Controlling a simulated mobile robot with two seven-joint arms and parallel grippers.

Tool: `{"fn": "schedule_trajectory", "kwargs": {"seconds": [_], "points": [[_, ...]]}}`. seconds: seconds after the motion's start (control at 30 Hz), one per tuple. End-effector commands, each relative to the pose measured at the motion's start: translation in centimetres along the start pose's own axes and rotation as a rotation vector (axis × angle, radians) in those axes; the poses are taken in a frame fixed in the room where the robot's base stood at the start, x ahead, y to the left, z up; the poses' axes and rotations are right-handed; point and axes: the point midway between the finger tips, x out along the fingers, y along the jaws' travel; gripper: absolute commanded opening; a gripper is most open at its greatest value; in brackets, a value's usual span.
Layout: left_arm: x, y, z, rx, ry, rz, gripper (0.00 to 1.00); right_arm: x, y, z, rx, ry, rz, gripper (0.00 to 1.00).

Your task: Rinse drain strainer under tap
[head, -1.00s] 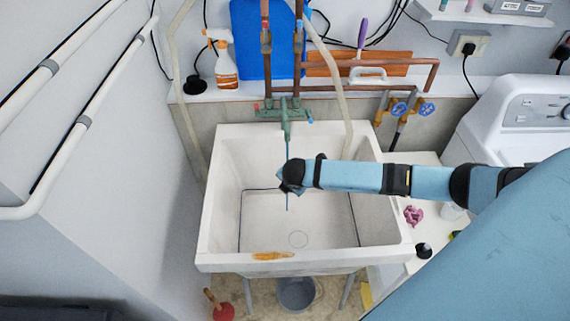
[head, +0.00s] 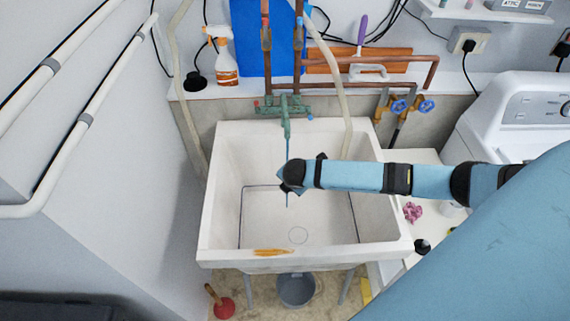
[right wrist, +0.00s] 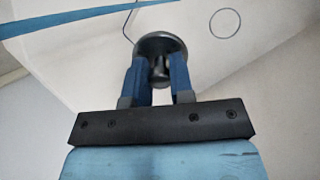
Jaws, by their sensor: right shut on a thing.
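The drain strainer (right wrist: 160,43) is a round dark metal disc with a central knob in the right wrist view. My right gripper (right wrist: 160,72) is shut on that knob with its two blue fingers. In the head view my right gripper (head: 292,178) is over the white sink (head: 228,150), below the green tap (head: 287,128). A thin blue water stream (head: 287,148) falls from the tap to the gripper and shows again below it. The strainer is hidden behind my wrist in the head view. My left gripper is not in view.
The sink's drain ring (head: 298,235) lies in the basin floor. A spray bottle (head: 226,62) stands on the back ledge. A pink cloth (head: 413,212) lies on the right counter beside the washing machine (head: 525,105).

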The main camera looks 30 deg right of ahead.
Motion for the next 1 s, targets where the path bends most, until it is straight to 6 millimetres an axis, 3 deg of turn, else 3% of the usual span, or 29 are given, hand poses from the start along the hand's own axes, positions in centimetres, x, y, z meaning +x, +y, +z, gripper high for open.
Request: {"fn": "schedule_trajectory", "kwargs": {"seconds": [0.47,0.77,1.0], "points": [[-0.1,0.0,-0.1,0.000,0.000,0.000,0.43,-0.1,0.0,0.0,0.000,0.000,0.000,0.00],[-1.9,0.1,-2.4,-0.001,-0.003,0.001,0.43,-2.6,-0.6,-0.5,-0.001,0.001,-0.001,0.00],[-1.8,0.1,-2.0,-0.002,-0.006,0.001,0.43,-4.4,-1.4,-1.3,-0.001,0.001,0.001,0.00]]}}
